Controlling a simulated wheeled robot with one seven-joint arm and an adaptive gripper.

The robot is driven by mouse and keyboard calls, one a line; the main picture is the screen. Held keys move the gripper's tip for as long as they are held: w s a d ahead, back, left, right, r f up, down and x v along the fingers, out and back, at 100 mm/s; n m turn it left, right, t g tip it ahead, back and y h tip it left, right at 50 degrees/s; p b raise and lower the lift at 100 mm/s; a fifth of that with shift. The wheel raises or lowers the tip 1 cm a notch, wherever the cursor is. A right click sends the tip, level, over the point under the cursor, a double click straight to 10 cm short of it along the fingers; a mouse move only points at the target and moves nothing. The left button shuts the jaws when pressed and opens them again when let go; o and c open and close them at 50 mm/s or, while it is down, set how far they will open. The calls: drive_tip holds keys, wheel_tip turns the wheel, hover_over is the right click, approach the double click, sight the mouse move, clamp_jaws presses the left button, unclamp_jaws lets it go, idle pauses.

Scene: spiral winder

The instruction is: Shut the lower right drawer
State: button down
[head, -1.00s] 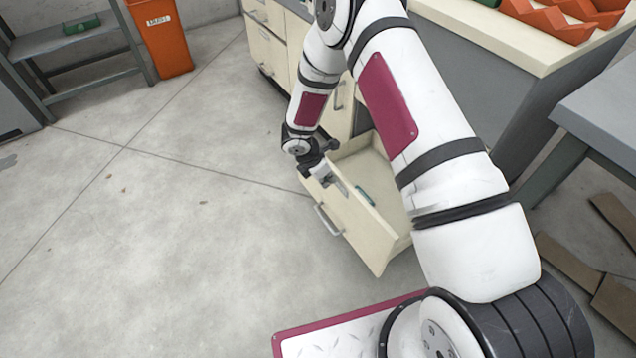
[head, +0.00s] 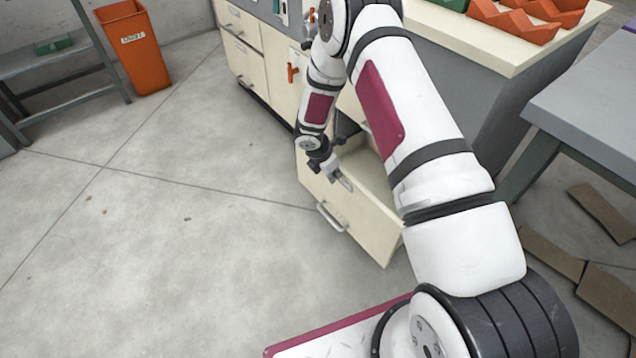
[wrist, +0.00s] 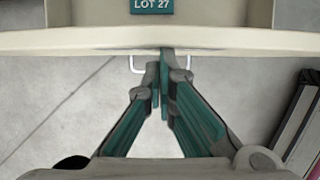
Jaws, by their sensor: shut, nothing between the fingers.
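The lower right drawer (head: 350,222) is pulled out of the cream cabinet, with a metal bar handle (head: 330,217) on its front. In the wrist view, the drawer's front rim (wrist: 80,41) crosses the top, and a green "LOT 27" block or label (wrist: 152,6) shows inside. My gripper (head: 343,183) is shut and empty at the drawer front, near its top edge. In the wrist view, the fingertips (wrist: 164,60) overlap the rim's outer edge, above the handle (wrist: 183,74). I cannot tell whether they touch. My arm hides part of the drawer's inside.
The cabinet (head: 245,60) has other drawers, which are closed. A grey table (head: 590,105) stands at the right, with brown flat pieces (head: 605,213) on the floor below. An orange bin (head: 137,50) stands far left.

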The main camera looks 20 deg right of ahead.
drive_tip(key=w+d, duration=0.4)
drive_tip(key=d, duration=0.9)
drive_tip(key=shift+w+d, duration=0.15)
drive_tip(key=shift+d, duration=0.05)
